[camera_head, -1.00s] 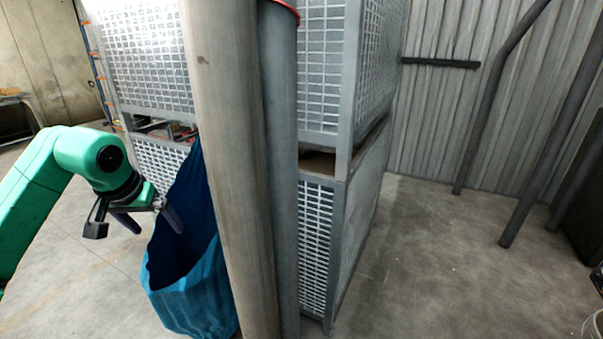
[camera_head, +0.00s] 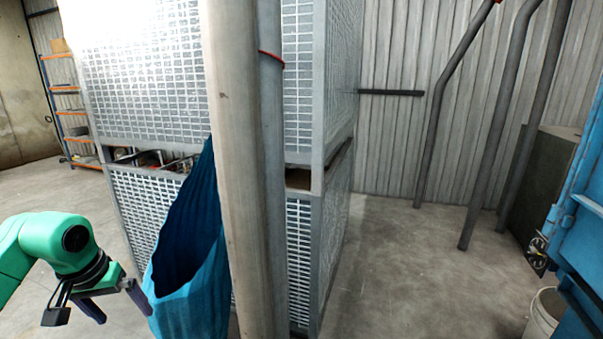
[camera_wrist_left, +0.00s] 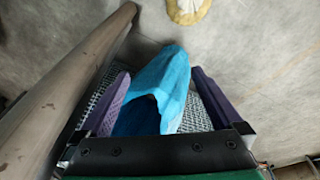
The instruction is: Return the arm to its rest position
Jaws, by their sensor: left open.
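My left arm is green and comes in from the left in the head view. My left gripper (camera_head: 126,312) is open, its two dark purple fingers apart, low and just left of a blue cloth bag (camera_head: 190,303). In the left wrist view the gripper (camera_wrist_left: 165,95) has its fingers spread wide, and the blue bag (camera_wrist_left: 172,75) shows between them in the picture. I cannot tell whether a finger touches the bag. Nothing is seen gripped. My right arm and gripper are not in view.
A thick grey-brown post (camera_head: 237,170) stands in front of stacked metal mesh cages (camera_head: 135,90). A blue structure (camera_head: 575,235) and a white bucket (camera_head: 545,315) stand at the right. Bare concrete floor (camera_head: 400,270) lies right of the cages. Orange shelving (camera_head: 68,105) is far left.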

